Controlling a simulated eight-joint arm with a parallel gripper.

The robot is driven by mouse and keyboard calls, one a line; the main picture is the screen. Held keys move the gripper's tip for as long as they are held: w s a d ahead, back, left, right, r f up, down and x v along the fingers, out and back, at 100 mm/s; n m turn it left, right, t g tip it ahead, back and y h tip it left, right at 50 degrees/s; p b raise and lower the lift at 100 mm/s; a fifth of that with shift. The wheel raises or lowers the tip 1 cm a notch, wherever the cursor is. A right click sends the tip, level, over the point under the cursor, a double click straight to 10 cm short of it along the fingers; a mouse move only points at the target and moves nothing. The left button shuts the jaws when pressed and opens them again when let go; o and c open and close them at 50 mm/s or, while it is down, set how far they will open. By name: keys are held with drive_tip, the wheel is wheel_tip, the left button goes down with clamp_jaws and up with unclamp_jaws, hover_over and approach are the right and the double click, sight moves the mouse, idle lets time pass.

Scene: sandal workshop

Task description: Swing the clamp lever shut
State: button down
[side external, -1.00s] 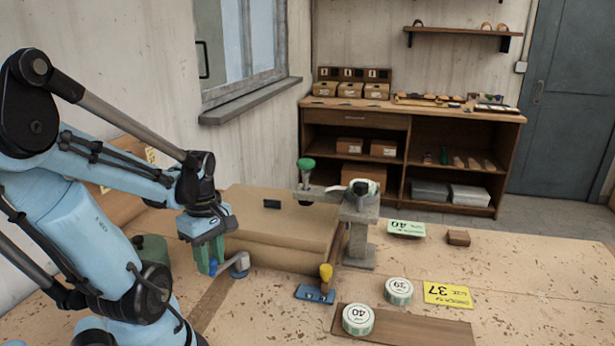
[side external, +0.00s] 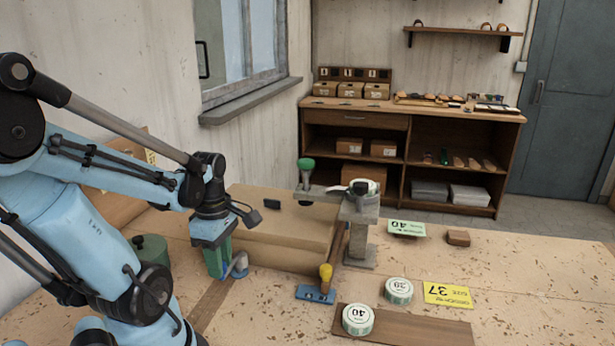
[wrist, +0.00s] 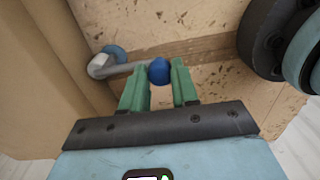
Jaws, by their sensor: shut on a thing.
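The clamp lever is a grey bent arm (wrist: 125,70) with a blue ball knob (wrist: 159,72) at its end and a blue and grey pivot (wrist: 108,60) at the other. My gripper (wrist: 160,84) has its green fingers on either side of the knob and is shut on it. In the side view the grey lever (side external: 240,264) stands beside the front left of a brown block, just right of my gripper (side external: 219,271). My fingers hide the knob there.
The large brown block (side external: 285,250) is close behind my gripper. Round tins (side external: 398,290) and a yellow card (side external: 448,294) lie further right.

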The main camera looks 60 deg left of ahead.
drive_tip(key=c, duration=0.8)
unclamp_jaws()
drive_tip(key=shift+c, duration=0.2)
drive_tip(key=shift+r, duration=0.1)
wheel_tip(320, 180, up, 12)
drive_tip(key=shift+w+a, duration=0.15)
drive_tip(key=shift+w, duration=0.05)
drive_tip(key=w+d+f+m+t, duration=0.2)
drive_tip(key=w+d+m, duration=0.5)
drive_tip(key=m, duration=0.6)
drive_tip(key=w+d+f+m+t, duration=0.3)
drive_tip(key=w+d+m+t, duration=0.2)
drive_tip(key=m, duration=0.9)
drive_tip(key=w+d, duration=0.2)
drive_tip(key=shift+d+t, duration=0.3)
drive_tip(key=shift+d, duration=0.1)
